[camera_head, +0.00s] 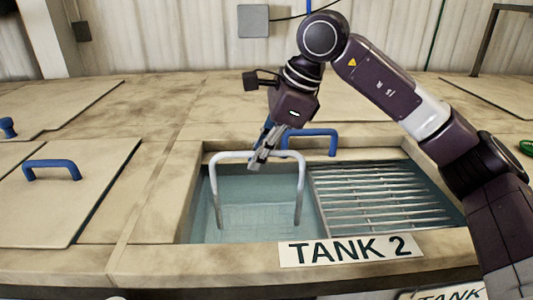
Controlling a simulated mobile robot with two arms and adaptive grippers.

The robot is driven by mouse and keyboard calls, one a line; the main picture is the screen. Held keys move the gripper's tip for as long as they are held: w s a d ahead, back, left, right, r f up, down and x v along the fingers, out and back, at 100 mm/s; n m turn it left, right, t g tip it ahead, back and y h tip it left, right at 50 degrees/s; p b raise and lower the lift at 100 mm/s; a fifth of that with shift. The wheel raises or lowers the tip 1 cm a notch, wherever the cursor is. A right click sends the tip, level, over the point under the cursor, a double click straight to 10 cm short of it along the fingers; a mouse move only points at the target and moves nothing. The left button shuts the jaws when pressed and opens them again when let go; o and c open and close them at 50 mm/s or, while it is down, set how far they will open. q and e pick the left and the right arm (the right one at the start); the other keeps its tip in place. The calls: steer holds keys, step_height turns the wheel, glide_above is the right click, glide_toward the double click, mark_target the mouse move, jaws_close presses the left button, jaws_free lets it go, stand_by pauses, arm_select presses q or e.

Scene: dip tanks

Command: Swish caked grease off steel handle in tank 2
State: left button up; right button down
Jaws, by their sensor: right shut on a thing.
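Tank 2 (190,212) is an open basin with pale blue-green water (250,222), marked by a TANK 2 sign on its front edge. My right gripper (259,161) reaches down over its left half and is shut on the top bar of the pale steel handle (301,190). The handle is U-shaped, bar uppermost, with both legs pointing down over the water. I cannot tell for sure how far the leg ends are under the surface. No caked grease can be made out on it at this size. My left gripper is out of view.
A slatted metal rack (375,195) covers the tank's right half. A blue handle (322,133) stands at the tank's back edge, close behind my gripper. A closed lid with a blue handle (52,165) lies to the left. A green object (527,147) shows at the right edge.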

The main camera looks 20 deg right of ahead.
steer(key=shift+w+a+r, duration=0.1)
steer(key=shift+w+a, duration=0.05)
steer(key=shift+a, duration=0.45)
steer(key=shift+w+a, duration=0.1)
steer(key=shift+a, duration=0.5)
steer(key=shift+s+d, duration=0.25)
steer(key=shift+d, duration=0.85)
steer(key=shift+s+d, duration=0.25)
steer(key=shift+d, duration=1)
steer(key=shift+w+a+p, duration=0.15)
steer(key=shift+w+a, duration=0.05)
steer(key=shift+a, duration=0.6)
steer(key=shift+w+a+p, duration=0.1)
steer(key=shift+w+a, duration=0.05)
steer(key=shift+a, duration=0.65)
steer(key=shift+w+a+p, duration=0.15)
steer(key=shift+w+a, duration=0.05)
steer(key=shift+a, duration=0.6)
steer(key=shift+s+d, duration=0.15)
steer(key=shift+d, duration=0.45)
steer(key=shift+s+d, duration=0.15)
steer(key=shift+d, duration=0.4)
steer(key=shift+b, duration=0.3)
